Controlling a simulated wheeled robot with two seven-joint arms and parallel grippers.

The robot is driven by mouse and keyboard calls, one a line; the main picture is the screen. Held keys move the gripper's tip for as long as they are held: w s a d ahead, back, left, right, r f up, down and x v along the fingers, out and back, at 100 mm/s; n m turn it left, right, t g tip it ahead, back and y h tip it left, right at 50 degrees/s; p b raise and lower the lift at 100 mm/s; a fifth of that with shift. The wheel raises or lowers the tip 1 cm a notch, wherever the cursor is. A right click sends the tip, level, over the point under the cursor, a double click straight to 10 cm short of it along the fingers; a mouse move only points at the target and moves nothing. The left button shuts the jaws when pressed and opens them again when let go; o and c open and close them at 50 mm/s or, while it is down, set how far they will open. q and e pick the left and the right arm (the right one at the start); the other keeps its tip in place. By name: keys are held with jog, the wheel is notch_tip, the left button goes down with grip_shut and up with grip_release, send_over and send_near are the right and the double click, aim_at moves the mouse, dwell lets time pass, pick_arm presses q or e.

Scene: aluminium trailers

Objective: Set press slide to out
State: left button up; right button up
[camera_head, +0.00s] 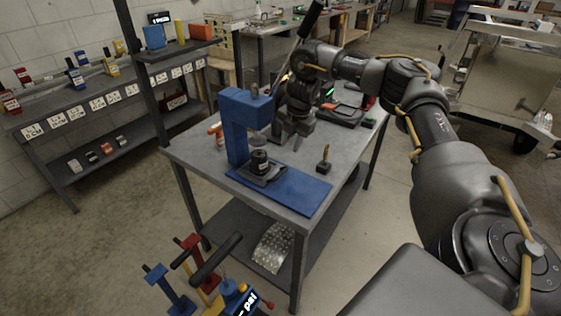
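The blue press (233,120) stands on the grey workbench, on a blue base plate (298,190). A dark slide plate (262,174) with a black cylinder (259,160) on it sits at the foot of the press, below its head. A metal lever with a black grip (311,18) rises behind the press. My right gripper (291,139) points down just right of the press head, above and behind the slide, apart from it. Its fingers are small and dark, so I cannot tell whether they are open. My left gripper is not in view.
A dark device with a green display (340,108) lies at the back. Clamps (195,270) stand in front, below. A labelled shelf (95,100) is at left.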

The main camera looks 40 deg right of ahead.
aim_at(285, 169)
jog(key=f, duration=0.3)
jog(key=w+f+p, duration=0.1)
jog(key=f, duration=0.2)
jog(key=f+p, duration=0.1)
jog(key=f, duration=0.2)
jog(key=shift+w+a+f, duration=0.15)
jog(key=shift+w+f, duration=0.05)
jog(key=shift+f, duration=0.4)
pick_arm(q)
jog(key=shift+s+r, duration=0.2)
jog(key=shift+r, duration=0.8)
pick_arm(e)
jog(key=shift+w+f, duration=0.1)
jog(key=shift+f, duration=0.15)
grip_shut()
